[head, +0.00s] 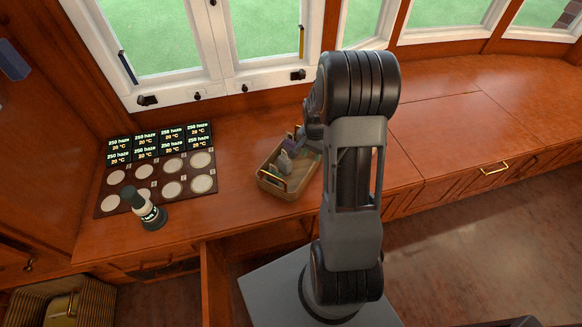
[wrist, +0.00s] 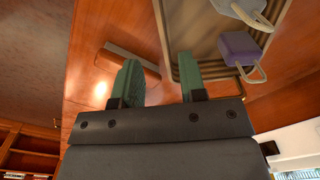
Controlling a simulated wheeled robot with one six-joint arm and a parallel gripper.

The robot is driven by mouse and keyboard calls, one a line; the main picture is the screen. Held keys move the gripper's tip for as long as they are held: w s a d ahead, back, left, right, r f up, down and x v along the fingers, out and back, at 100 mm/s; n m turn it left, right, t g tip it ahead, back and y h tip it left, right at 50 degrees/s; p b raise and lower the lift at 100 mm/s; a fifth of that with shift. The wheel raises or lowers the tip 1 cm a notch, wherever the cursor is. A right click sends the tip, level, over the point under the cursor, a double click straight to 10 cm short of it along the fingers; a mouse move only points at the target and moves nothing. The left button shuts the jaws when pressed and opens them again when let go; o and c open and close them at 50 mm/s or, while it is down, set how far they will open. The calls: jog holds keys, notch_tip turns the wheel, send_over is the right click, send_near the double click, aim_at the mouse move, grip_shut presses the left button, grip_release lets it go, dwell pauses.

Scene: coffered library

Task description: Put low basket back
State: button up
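A low tan basket (head: 270,184) stands on the wooden counter beneath the window, left of my arm. It holds a few grey and purple mug-like items. In the wrist view the basket (wrist: 178,58) is at the upper right, with a purple mug (wrist: 238,48) and a pale grey mug (wrist: 238,8) inside. My gripper (wrist: 160,75) has its two green fingers spread apart with nothing between them. The fingers appear beside the basket, not around its rim. In the head view the arm largely hides the gripper.
A dark board (head: 120,192) with round pale discs and lit displays lies left of the basket. Another ribbed basket (head: 90,300) is low at the bottom left. The counter (head: 450,110) to the right is clear.

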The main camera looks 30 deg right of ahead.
jog(key=b, duration=0.1)
send_over(310, 178)
notch_tip(310, 178, down, 8)
jog(key=shift+w+r, duration=0.15)
jog(key=shift+r, duration=0.05)
jog(key=shift+w+d+f+b, duration=0.1)
jog(key=shift+f+b, duration=0.3)
jog(key=shift+f, duration=0.9)
jog(key=shift+w+f+b, duration=0.1)
jog(key=shift+f+b, duration=0.3)
jog(key=shift+f, duration=0.85)
grip_shut()
